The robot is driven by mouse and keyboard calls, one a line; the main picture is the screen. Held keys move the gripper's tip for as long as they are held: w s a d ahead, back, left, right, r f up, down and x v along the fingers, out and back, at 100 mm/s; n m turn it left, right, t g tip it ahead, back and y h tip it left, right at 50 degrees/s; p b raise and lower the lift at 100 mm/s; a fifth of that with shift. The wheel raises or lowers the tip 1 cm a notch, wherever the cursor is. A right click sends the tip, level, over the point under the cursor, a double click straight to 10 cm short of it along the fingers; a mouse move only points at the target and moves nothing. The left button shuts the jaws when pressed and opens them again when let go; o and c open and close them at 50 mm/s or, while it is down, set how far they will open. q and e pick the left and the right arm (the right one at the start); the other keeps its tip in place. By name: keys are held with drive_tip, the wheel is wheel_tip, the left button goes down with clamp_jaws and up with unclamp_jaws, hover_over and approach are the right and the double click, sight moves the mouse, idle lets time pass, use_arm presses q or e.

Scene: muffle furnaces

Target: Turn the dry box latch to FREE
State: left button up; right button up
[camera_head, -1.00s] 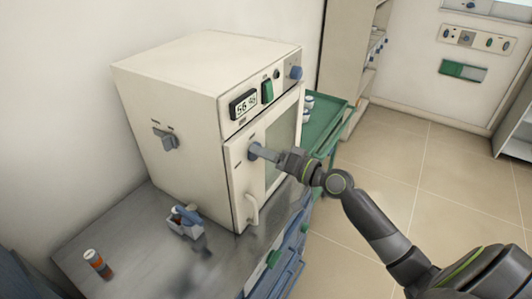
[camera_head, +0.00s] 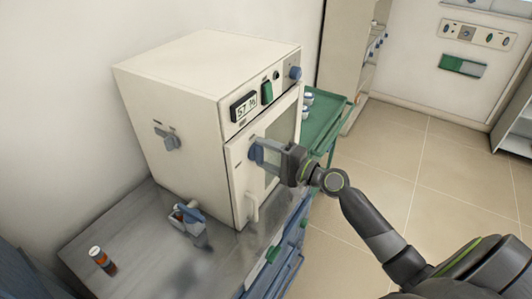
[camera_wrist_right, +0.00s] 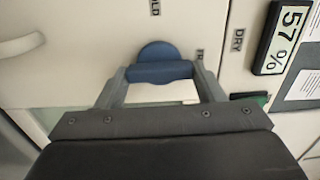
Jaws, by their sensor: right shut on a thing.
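The dry box (camera_head: 180,100) is a cream cabinet on a grey bench, with a windowed front door and a display that reads 57 %. Its blue latch (camera_head: 256,153) is on the door; it also shows in the right wrist view (camera_wrist_right: 158,70). My right gripper (camera_head: 264,152) is shut on the latch's bar, with one finger on each end in the right wrist view (camera_wrist_right: 160,82). A label ending in "LD" is above the latch, and another, partly hidden by a finger, is at its right. My left gripper is not in view.
A white door handle (camera_head: 252,208) is below the latch. A small holder with blue items (camera_head: 188,220) and an orange-and-dark vial (camera_head: 102,261) stand on the bench. A green tray (camera_head: 325,120) is behind the box.

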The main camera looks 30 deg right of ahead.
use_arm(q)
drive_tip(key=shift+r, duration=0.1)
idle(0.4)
use_arm(e)
drive_tip(key=o, duration=1)
